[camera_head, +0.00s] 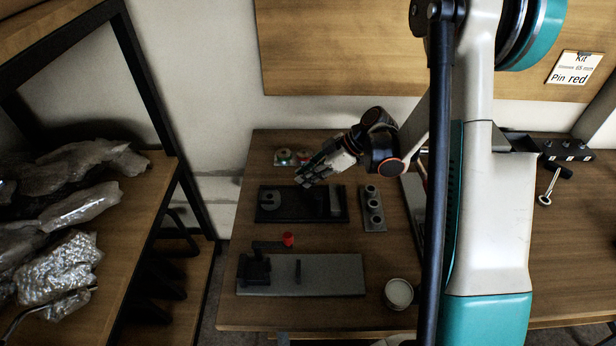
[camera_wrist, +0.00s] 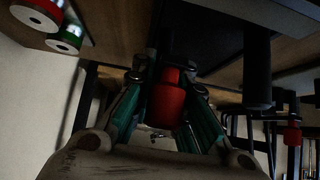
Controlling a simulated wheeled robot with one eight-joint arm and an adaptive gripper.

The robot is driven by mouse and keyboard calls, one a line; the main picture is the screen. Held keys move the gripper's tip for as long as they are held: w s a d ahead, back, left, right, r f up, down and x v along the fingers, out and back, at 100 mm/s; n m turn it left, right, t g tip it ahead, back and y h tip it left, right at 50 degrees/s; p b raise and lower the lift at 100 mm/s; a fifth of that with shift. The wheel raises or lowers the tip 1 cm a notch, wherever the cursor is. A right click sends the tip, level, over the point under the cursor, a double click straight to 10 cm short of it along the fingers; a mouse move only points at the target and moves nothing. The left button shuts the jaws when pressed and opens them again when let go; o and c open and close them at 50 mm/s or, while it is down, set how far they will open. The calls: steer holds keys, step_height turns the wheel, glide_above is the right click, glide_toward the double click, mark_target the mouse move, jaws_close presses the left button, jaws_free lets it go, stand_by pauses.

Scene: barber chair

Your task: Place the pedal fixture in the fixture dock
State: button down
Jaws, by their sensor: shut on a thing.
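My gripper (camera_wrist: 166,118) is shut on a red cylindrical grip (camera_wrist: 166,101) with a dark stem beyond it; this seems to be part of the pedal fixture, but its far end is hard to make out. In the head view my gripper (camera_head: 312,176) is over the back part of a dark plate (camera_head: 283,217), which may be the fixture dock. The plate carries a round grey disc at left and a dark upright block at right. The held red grip is hidden in the head view. A dark post (camera_wrist: 257,70) stands right of the gripper in the wrist view.
In front lies a grey plate (camera_head: 335,273) with a dark clamp and red knob (camera_head: 288,239). A block with round holes (camera_head: 373,210) is to the right, a round white-topped container (camera_head: 399,292) at front right. Red and green spools (camera_head: 284,157) stand behind.

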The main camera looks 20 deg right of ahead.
steer(key=c, duration=1.6)
jaws_free()
steer(key=p+v, duration=0.4)
steer(key=v, duration=0.8)
steer(key=s+a+r+m+h+b, duration=0.2)
steer(key=s+a+r+m, duration=0.1)
steer(key=s+a+m, duration=0.3)
steer(key=s+a+r+m+h+b, duration=0.1)
steer(key=s+a+r+m+b, duration=0.1)
steer(key=s+a+r+m, duration=0.35)
steer(key=s+d+r+m+t+h+p, duration=0.1)
steer(key=s+r, duration=0.1)
steer(key=s, duration=0.1)
steer(key=s+d+r+m+t+h+p, duration=0.1)
steer(key=s+r+h, duration=0.1)
steer(key=s, duration=0.1)
steer(key=s+d+r+m+t+h+p, duration=0.1)
steer(key=s+r+t+h+p, duration=0.1)
steer(key=s+r, duration=0.1)
steer(key=shift+d+r, duration=0.1)
